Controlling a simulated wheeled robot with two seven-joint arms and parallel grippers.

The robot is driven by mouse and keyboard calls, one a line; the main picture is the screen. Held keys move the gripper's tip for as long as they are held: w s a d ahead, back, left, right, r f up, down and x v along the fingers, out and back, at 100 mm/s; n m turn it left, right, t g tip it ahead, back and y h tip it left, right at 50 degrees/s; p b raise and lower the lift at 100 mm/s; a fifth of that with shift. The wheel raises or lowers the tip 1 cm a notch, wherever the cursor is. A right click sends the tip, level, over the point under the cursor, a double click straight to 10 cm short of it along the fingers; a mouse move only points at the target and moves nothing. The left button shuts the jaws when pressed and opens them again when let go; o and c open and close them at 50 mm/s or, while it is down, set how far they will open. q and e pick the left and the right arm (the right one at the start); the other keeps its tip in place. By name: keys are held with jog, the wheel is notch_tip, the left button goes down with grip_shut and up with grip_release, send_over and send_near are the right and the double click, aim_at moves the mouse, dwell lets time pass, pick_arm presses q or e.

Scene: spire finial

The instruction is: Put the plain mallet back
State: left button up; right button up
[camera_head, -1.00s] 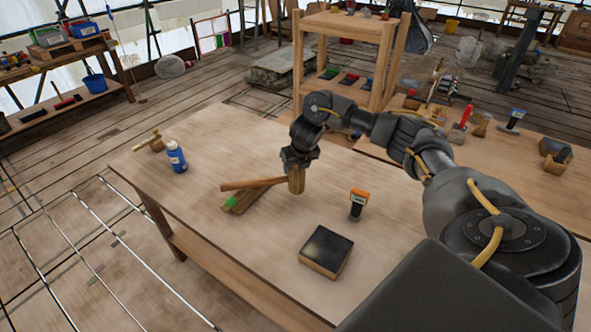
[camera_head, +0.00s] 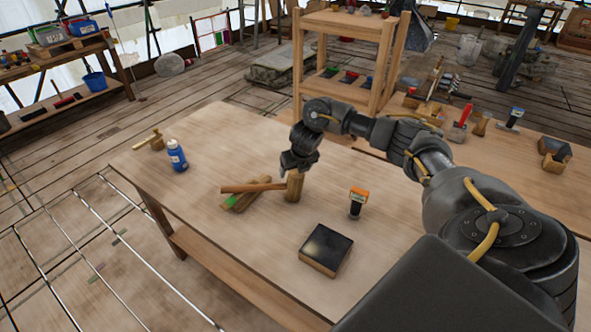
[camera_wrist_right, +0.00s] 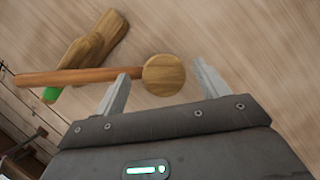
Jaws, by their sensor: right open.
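The plain mallet (camera_head: 294,188) stands head down on the workbench, its pale cylindrical head upright and its brown handle reaching left. The handle lies over or just above another wooden piece with a green band (camera_head: 239,200); contact there is unclear. In the right wrist view the mallet's round head (camera_wrist_right: 164,75) shows end on, and the green-banded piece (camera_wrist_right: 92,47) lies beyond the handle. My right gripper (camera_head: 297,168) is directly above the head. Its fingers are open, one on each side of the head, with visible gaps. My left gripper is out of view.
On the workbench (camera_head: 215,245) are a blue bottle (camera_head: 176,156), a small wooden mallet-like tool (camera_head: 155,141), an orange-topped stamp-like item (camera_head: 357,202) and a black-topped block (camera_head: 326,249). The front left of the bench is clear. A shelf stand (camera_head: 345,25) rises behind.

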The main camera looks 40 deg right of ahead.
jog(key=shift+r, duration=0.1)
jog(key=shift+r+p, duration=0.3)
jog(key=shift+p, duration=0.05)
jog(key=shift+s+r+b, duration=0.1)
jog(key=shift+r+b, duration=0.2)
jog(key=shift+r, duration=0.05)
jog(key=p+v, duration=0.2)
jog(key=v, duration=0.9)
